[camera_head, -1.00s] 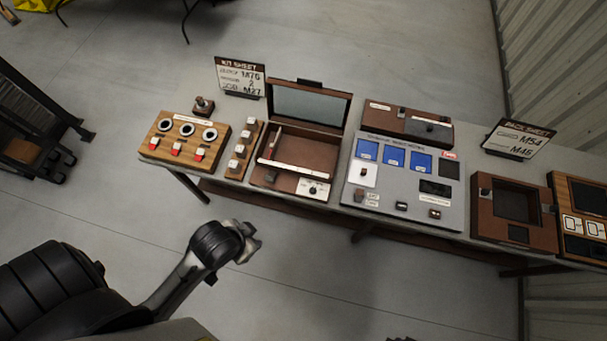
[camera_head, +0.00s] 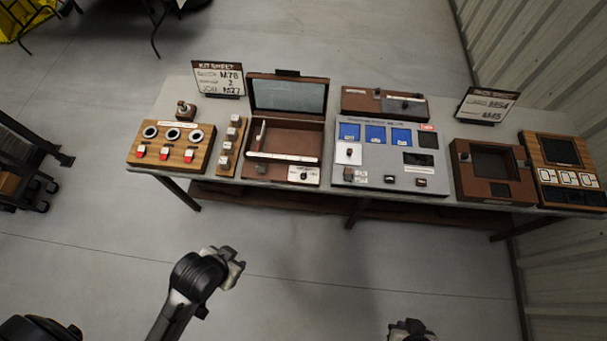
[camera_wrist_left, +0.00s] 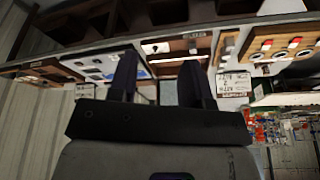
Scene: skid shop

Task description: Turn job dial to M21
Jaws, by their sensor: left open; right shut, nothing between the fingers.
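A small dark knob on a white plate (camera_head: 305,175), at the front right of the open-lidded brown box (camera_head: 308,139), looks like a dial. Its marks are too small to read, and I cannot tell for sure that it is the job dial. My left gripper (camera_head: 236,270) is over the floor in front of the table, well short of the dial. In the left wrist view its two dark fingers (camera_wrist_left: 157,80) are apart and empty. My right gripper (camera_head: 410,328) shows only partly at the bottom edge, shut and far from the table.
The table carries a wooden box with red buttons (camera_head: 188,156), a grey panel with blue squares (camera_head: 385,165), and brown boxes at right. A kit sheet sign (camera_head: 218,80) and a second sign (camera_head: 486,105) stand behind. The floor before the table is clear.

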